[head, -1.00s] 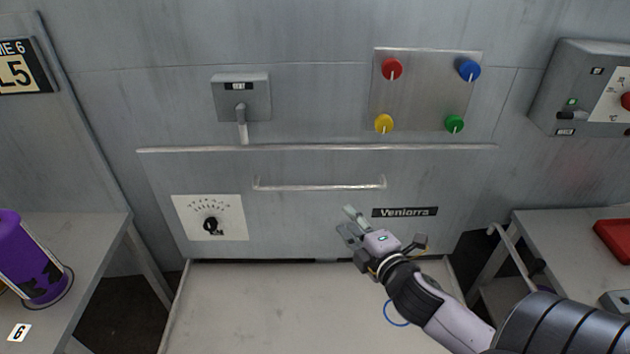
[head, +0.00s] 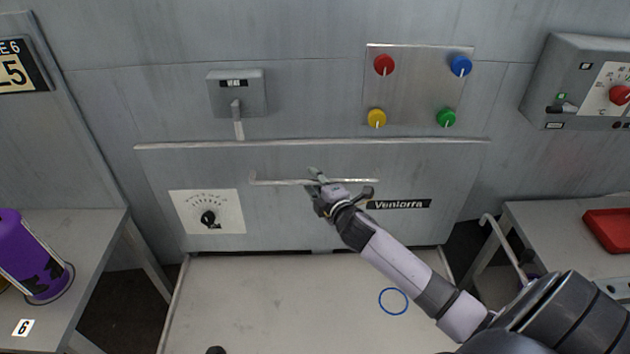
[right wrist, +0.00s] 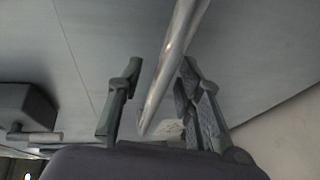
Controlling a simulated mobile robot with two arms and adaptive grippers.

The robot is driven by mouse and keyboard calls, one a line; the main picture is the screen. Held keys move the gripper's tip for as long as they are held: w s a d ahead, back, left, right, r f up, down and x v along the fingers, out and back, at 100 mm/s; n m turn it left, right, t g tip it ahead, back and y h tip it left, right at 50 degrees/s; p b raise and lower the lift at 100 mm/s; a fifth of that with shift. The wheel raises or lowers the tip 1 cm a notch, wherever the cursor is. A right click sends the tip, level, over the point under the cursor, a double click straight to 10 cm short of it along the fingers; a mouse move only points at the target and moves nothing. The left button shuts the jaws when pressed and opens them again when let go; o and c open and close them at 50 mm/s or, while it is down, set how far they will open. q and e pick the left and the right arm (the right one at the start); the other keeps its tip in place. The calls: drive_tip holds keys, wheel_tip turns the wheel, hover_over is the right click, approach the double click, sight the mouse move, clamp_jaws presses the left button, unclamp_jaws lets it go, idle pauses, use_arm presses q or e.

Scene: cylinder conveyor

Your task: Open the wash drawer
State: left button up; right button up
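The wash drawer (head: 285,222) is a grey metal front with a Veniorra label, a dial plate and a horizontal bar handle (head: 272,182). It looks closed. My right gripper (head: 316,177) is at the middle of the handle. In the right wrist view the handle bar (right wrist: 172,70) runs between the two spread fingers of the right gripper (right wrist: 160,95), with gaps visible on both sides. The right gripper is open. My left gripper is not clearly in view; only a small dark part shows at the bottom edge of the head view.
A switch box with a lever (head: 238,95) and a panel of coloured knobs (head: 418,88) are above the drawer. Side tables hold a purple cylinder (head: 32,255) at left and a red tray (head: 608,230) at right. A blue ring (head: 393,301) lies on the pale surface below.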

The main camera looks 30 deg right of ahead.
clamp_jaws()
idle(0.5)
idle(0.5)
